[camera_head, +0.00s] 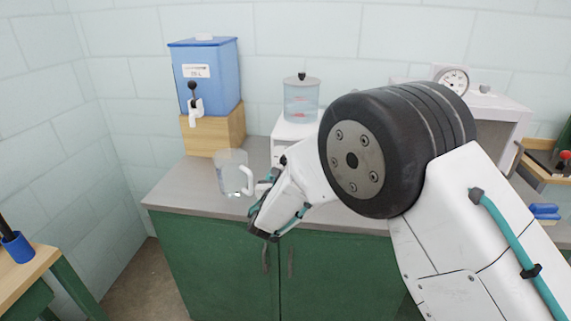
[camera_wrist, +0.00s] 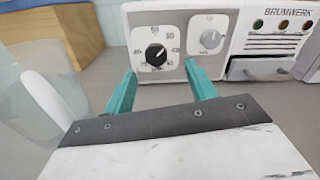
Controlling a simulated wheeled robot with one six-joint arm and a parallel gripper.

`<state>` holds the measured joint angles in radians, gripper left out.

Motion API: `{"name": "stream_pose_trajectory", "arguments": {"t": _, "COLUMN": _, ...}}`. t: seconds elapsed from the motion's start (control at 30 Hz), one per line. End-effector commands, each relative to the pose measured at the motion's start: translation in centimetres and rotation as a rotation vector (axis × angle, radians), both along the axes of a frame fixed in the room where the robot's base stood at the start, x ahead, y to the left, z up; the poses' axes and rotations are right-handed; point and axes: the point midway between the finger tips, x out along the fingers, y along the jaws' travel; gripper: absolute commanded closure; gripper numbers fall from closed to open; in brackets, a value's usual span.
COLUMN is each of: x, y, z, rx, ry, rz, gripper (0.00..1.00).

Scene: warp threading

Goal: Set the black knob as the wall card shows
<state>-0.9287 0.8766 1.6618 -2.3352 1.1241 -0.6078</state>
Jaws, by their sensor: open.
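The black knob (camera_wrist: 155,54) is on the white front panel of a box-shaped appliance (camera_wrist: 137,17), with a printed scale around it. In the head view the white appliance (camera_head: 285,130) is partly hidden by my arm. No wall card is visible.
A clear jug (camera_head: 232,172) stands on the grey counter (camera_head: 172,190), close to the left of my gripper. Behind it, a blue tank (camera_head: 205,75) with a tap sits on a wooden block (camera_head: 214,132). A glass jar (camera_head: 301,100) stands on the appliance.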

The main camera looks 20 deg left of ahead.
Motion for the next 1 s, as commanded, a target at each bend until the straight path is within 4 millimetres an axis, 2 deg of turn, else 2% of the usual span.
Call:
{"name": "stream_pose_trajectory", "arguments": {"t": 0.17, "x": 1.3, "y": 1.0, "z": -0.5, "rx": -0.012, "ry": -0.006, "rz": 0.019, "gripper": 0.44}}
{"name": "stream_pose_trajectory", "arguments": {"t": 0.5, "x": 6.3, "y": 2.1, "z": -0.5, "rx": -0.011, "ry": -0.005, "rz": 0.015, "gripper": 0.44}}
{"name": "stream_pose_trajectory", "arguments": {"t": 0.63, "x": 7.1, "y": 2.3, "z": -0.4, "rx": -0.011, "ry": -0.005, "rz": 0.016, "gripper": 0.44}}
{"name": "stream_pose_trajectory", "arguments": {"t": 0.9, "x": 7.3, "y": 2.3, "z": -0.4, "rx": -0.011, "ry": -0.004, "rz": 0.016, "gripper": 0.44}}
{"name": "stream_pose_trajectory", "arguments": {"t": 0.93, "x": 7.3, "y": 2.3, "z": -0.4, "rx": -0.011, "ry": -0.004, "rz": 0.016, "gripper": 0.49}}
{"name": "stream_pose_trajectory", "arguments": {"t": 1.0, "x": 7.3, "y": 2.3, "z": -0.4, "rx": -0.011, "ry": -0.005, "rz": 0.017, "gripper": 0.69}}
